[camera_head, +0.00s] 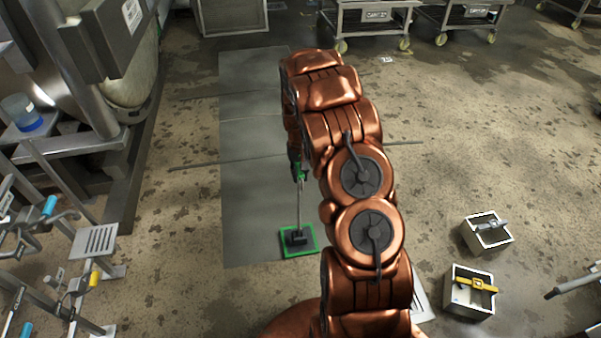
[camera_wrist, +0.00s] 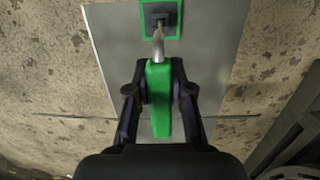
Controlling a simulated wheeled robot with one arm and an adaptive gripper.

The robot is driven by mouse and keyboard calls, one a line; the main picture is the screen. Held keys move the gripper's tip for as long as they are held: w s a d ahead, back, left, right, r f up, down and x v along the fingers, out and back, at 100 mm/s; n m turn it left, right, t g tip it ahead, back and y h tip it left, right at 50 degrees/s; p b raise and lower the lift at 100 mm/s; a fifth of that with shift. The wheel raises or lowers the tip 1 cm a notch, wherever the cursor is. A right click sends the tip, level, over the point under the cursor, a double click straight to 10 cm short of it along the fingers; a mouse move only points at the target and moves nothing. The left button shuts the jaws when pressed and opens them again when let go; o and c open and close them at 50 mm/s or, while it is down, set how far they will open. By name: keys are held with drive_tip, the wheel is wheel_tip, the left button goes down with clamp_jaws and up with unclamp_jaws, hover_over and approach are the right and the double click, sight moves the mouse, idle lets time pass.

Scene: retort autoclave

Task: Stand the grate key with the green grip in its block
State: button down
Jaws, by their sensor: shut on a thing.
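The grate key with the green grip (camera_wrist: 158,98) is held between the fingers of my gripper (camera_wrist: 160,92). In the head view its thin metal shaft (camera_head: 299,207) hangs nearly upright from my gripper (camera_head: 297,173), which is partly hidden by my arm. The dark block (camera_head: 297,237) stands on a green-bordered square on the grey floor strip. It also shows at the top of the wrist view (camera_wrist: 161,19). The shaft's lower end meets the block in both views. I cannot tell how deep it sits in it.
A rack with blue and yellow grips (camera_head: 94,279) stands at the left, near the large metal vessel (camera_head: 130,75). Two open white boxes (camera_head: 470,305) (camera_head: 486,244) stand on the floor at the right. Wheeled carts (camera_head: 372,22) are at the back. The floor around the block is clear.

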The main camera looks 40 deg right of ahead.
drive_tip(key=shift+f, duration=2.15)
drive_tip(key=c, duration=1)
unclamp_jaws()
drive_tip(key=shift+o, duration=0.2)
drive_tip(key=shift+r, duration=0.1)
drive_tip(key=r, duration=0.7)
drive_tip(key=w+r, duration=0.1)
drive_tip(key=r, duration=0.2)
drive_tip(key=shift+d+r, duration=0.25)
drive_tip(key=shift+r, duration=0.65)
